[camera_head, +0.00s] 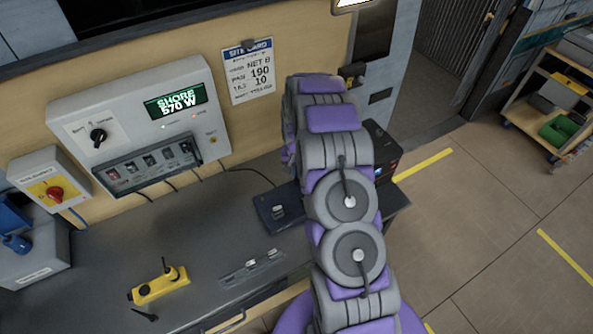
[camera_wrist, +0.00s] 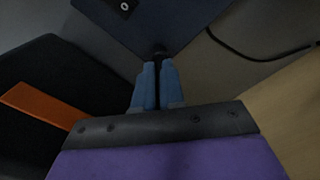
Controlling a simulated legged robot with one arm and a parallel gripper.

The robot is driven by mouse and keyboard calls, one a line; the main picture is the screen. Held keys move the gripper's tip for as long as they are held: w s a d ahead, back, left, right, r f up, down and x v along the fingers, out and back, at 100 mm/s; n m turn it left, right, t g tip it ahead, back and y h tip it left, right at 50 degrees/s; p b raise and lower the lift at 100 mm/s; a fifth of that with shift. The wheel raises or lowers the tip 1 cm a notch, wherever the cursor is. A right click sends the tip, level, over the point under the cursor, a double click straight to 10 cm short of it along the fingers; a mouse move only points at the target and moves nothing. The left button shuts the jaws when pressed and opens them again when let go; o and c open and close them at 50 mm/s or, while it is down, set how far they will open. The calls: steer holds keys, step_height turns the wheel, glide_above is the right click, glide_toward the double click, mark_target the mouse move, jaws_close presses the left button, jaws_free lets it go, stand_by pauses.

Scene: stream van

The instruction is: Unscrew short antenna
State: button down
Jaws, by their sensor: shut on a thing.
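My gripper (camera_wrist: 157,68) shows in the wrist view with its two blue fingers close together, shut on a thin dark part (camera_wrist: 160,50). Only the dark end of that part shows at the fingertips; I cannot tell for sure that it is the short antenna. In the head view my own arm hides my gripper. A yellow handheld device (camera_head: 160,286) lies on the counter at the lower left, with a short dark stub (camera_head: 165,266) standing up from it. A small black piece (camera_head: 144,315) lies in front of it.
A dark blue pad (camera_head: 268,219) is left of my arm; it also seems to show in the wrist view (camera_wrist: 150,25). A black box (camera_head: 383,139) stands behind my arm. The grey wall panel (camera_head: 115,105) has cables hanging. Floor on the right is clear before a cart (camera_head: 545,125).

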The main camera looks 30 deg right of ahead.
steer(key=shift+n, duration=0.3)
steer(key=n, duration=0.3)
steer(key=shift+n, duration=0.3)
steer(key=shift+n, duration=1)
steer(key=shift+n+b, duration=0.3)
steer(key=shift+n, duration=0.7)
steer(key=n, duration=0.4)
steer(key=shift+b, duration=0.35)
steer(key=c, duration=1.3)
jaws_free()
